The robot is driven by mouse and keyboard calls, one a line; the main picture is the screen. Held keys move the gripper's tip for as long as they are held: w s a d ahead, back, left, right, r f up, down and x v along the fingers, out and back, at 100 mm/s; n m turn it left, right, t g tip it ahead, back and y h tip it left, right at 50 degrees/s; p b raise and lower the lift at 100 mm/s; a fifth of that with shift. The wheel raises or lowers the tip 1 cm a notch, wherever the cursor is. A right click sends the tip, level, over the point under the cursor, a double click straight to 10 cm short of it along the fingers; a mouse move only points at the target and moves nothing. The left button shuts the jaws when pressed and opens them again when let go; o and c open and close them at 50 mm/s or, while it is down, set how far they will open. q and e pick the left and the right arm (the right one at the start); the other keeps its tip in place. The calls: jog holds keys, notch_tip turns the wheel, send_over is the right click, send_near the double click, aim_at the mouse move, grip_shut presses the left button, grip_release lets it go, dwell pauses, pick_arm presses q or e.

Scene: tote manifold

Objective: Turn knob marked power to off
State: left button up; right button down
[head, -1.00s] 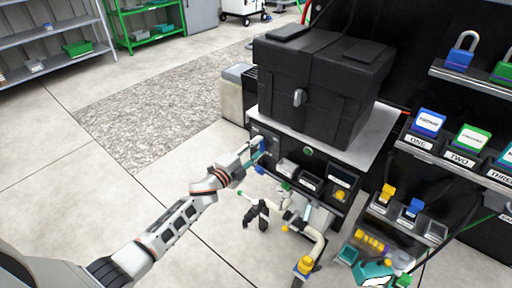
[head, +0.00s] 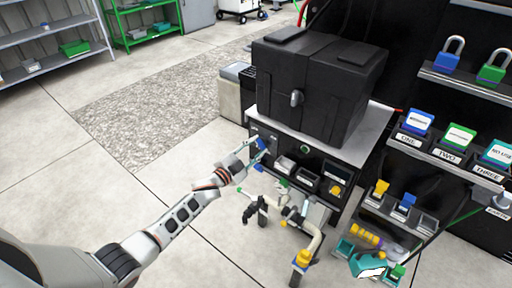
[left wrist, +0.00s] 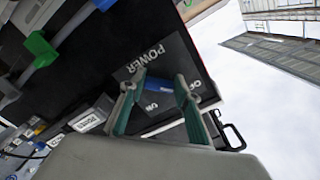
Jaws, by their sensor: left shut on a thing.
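The power knob is blue and sits on the front left of the black cabinet (head: 333,170). In the left wrist view the blue knob (left wrist: 159,86) lies between the teal fingers of my left gripper (left wrist: 160,82), which is shut on it. A dark plate (left wrist: 140,66) behind it reads POWER, with ON and OFF marks partly covered by the fingers. In the head view my left gripper (head: 257,150) reaches the knob (head: 262,143) from the left. The knob's exact pointing is hard to tell.
A black case (head: 320,85) stands on the cabinet top. Pipes with a yellow fitting (head: 303,257) stand in front of the cabinet. Shelves with padlocks (head: 447,60) and numbered tags are at the right. Open floor (head: 80,200) lies to the left.

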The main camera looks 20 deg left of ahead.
jog(key=shift+w+r, duration=0.15)
jog(key=shift+w, duration=0.05)
pick_arm(q)
jog(key=o, duration=1.1)
jog(key=shift+o, duration=0.2)
pick_arm(e)
jog(key=shift+w+r, duration=0.15)
jog(key=shift+r, duration=0.05)
pick_arm(q)
jog(key=v, duration=1.2)
pick_arm(e)
jog(key=shift+f, duration=0.15)
